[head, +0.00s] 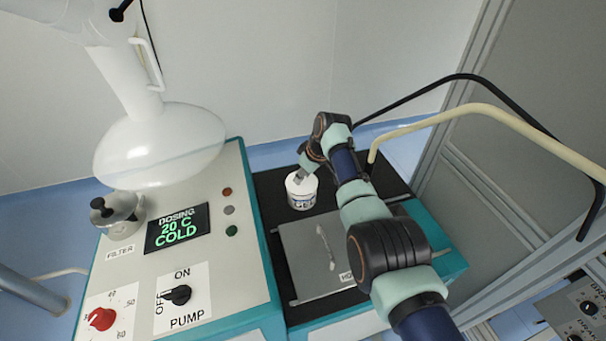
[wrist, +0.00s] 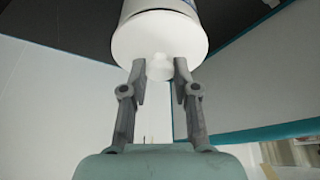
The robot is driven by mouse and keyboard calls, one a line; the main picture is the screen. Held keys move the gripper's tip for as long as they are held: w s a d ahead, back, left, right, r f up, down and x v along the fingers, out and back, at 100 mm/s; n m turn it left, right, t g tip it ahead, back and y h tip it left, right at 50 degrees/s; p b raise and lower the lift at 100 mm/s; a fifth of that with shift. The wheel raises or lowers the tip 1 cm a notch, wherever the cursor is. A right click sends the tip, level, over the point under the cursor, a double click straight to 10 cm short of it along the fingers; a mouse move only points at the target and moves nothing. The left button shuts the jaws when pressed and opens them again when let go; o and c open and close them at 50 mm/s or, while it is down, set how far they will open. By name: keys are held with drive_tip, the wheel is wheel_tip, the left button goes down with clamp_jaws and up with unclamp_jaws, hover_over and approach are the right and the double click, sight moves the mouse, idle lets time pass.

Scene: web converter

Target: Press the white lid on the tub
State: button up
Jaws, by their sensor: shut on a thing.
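The white tub (head: 302,200) with a dark-lettered label stands upright on the black surface, behind the grey plate. The white lid (head: 297,184) is at its top, and my gripper (head: 301,175) comes down on it from above. In the wrist view the lid (wrist: 158,40) faces me, with the tub (wrist: 160,6) directly beyond it. My gripper (wrist: 160,68) is shut on the lid's small white knob (wrist: 160,69), one finger on each side. I cannot tell whether the lid is fully seated or only resting on the rim.
A control panel with a display (head: 178,229), red knob (head: 101,318) and pump switch (head: 176,295) is at left. A metal filter pot (head: 117,215) stands on it, below a large white vessel (head: 160,145). A grey plate with a handle (head: 322,257) lies in front of the tub. A beige rail (head: 480,107) is at right.

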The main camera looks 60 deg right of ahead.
idle(0.8)
drive_tip(key=o, duration=1.5)
wheel_tip(320, 180, up, 7)
drive_tip(key=p, duration=0.6)
clamp_jaws()
idle(0.8)
